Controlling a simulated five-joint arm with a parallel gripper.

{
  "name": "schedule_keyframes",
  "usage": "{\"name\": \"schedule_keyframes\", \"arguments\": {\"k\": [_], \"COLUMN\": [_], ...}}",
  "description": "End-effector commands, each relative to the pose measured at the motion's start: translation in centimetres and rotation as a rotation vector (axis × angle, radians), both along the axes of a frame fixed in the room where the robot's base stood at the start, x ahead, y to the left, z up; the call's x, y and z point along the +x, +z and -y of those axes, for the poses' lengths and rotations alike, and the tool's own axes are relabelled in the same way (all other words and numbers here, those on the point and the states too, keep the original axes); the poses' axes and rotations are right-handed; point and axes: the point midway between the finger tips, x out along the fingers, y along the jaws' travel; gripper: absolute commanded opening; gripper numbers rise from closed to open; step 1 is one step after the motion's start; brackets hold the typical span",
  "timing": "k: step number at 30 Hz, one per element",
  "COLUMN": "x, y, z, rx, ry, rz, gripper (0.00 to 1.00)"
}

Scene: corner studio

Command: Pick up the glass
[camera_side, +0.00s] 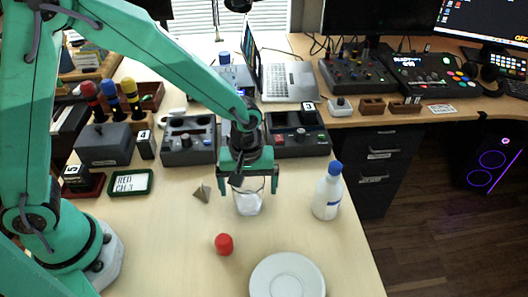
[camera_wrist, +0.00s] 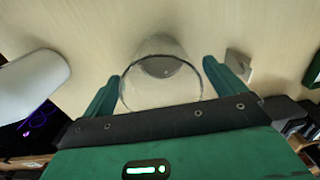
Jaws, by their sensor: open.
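A clear glass (camera_side: 249,205) stands upright on the pale table, under my gripper (camera_side: 249,188). My gripper is open, with its green fingers pointing down on either side of the glass's upper part. In the wrist view the glass (camera_wrist: 160,97) sits between the two fingers of my gripper (camera_wrist: 160,74), its round rim facing the camera. A narrow gap seems to show beside the right finger. I cannot tell whether the left finger touches the glass.
A white bottle with a blue cap (camera_side: 327,196) stands right of the glass. A small pyramid (camera_side: 202,193) lies to the left. A red cap (camera_side: 224,245) and a white plate (camera_side: 287,280) are in front. Control boxes (camera_side: 298,137) stand behind.

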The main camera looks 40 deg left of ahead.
Motion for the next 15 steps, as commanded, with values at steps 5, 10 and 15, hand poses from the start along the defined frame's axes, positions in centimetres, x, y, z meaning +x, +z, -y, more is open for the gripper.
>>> {"name": "schedule_keyframes", "arguments": {"k": [5,10,15], "x": [-0.1,-0.1,-0.1], "y": [-2.1,-3.1,-3.2], "z": [-0.1,-0.1,-0.1], "rx": [0.002,0.001,0.000], "ry": [0.000,0.000,0.000], "rz": [-0.003,-0.001,0.000], "gripper": [0.95,0.95,0.95]}}
